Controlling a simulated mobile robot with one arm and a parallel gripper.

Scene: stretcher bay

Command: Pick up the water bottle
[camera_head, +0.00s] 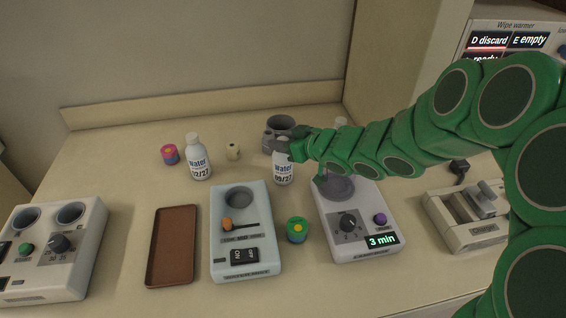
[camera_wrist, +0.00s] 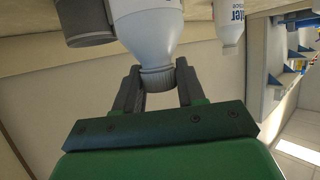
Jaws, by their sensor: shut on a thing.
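A white water bottle (camera_head: 283,173) labelled "Water 09/27" is upright in the middle of the counter. My gripper (camera_head: 290,148) reaches it from the right and is shut on its cap end. In the wrist view the two dark fingers of my gripper (camera_wrist: 157,78) are on either side of the grey ribbed cap, with the white body of the held bottle (camera_wrist: 148,28) beyond. I cannot tell whether its base touches the counter. A second water bottle (camera_head: 198,160), labelled "12/27", stands to the left.
A grey container (camera_head: 281,125) is behind the held bottle. A brown tray (camera_head: 173,245) lies to the left. Another white top (camera_head: 341,121) shows behind my arm.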

